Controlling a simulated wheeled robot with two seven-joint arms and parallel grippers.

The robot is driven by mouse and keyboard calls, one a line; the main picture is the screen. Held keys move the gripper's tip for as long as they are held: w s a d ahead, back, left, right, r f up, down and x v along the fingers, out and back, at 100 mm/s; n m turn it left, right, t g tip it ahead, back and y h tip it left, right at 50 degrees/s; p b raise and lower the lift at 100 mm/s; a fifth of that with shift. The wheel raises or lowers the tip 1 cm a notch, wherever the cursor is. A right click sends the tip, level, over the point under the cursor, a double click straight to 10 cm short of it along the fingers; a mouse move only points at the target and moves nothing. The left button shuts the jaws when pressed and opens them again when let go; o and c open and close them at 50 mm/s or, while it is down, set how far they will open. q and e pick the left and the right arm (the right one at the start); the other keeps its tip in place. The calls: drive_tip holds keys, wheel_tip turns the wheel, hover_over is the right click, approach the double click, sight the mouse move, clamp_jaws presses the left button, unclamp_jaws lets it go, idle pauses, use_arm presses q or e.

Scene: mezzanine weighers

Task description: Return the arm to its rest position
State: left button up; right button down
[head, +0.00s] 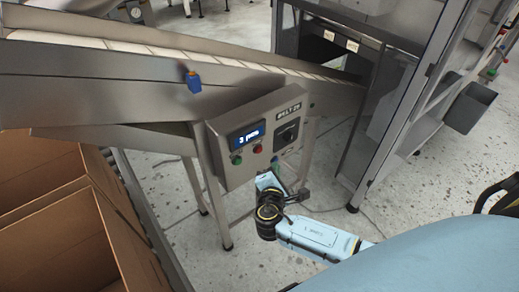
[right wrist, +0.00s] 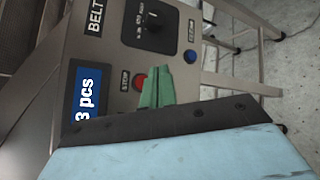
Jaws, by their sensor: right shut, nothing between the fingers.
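My right arm (head: 318,236) comes in from the lower right in the head view and bends up at the wrist. My right gripper (head: 275,167) is in front of the lower right of a grey control box (head: 223,178), mostly hidden by my own wrist. In the right wrist view its green fingers (right wrist: 157,85) are together and empty. They overlap the panel beside the red stop button (right wrist: 140,82); whether they touch it I cannot tell. My left gripper is not in view.
The box has a display (head: 246,135) reading 3 pcs, a green button (head: 237,159) and a black dial (head: 288,132). An inclined conveyor (head: 90,88) runs behind it. Cardboard boxes (head: 70,237) stand at left, a metal-framed cabinet (head: 385,115) at right. Open floor lies below.

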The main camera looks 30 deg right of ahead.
idle(0.6)
drive_tip(key=s+f+m+g+y, duration=0.35)
drive_tip(key=s+f, duration=0.55)
drive_tip(key=f, duration=0.4)
drive_tip(key=s+f+m+g+y, duration=0.2)
drive_tip(key=s+f+g, duration=0.2)
drive_tip(key=s+f, duration=0.65)
drive_tip(key=s+a+f+m+g+y, duration=0.1)
drive_tip(key=s+f+m, duration=0.3)
drive_tip(key=s, duration=0.7)
drive_tip(key=s+a+f+m+g+y, duration=0.2)
drive_tip(key=s+f+m, duration=0.3)
drive_tip(key=s, duration=0.7)
wheel_tip(320, 180, down, 2)
drive_tip(key=shift+a+f+g, duration=0.15)
drive_tip(key=shift+a+g, duration=0.3)
drive_tip(key=shift+a, duration=0.45)
drive_tip(key=shift+y, duration=0.25)
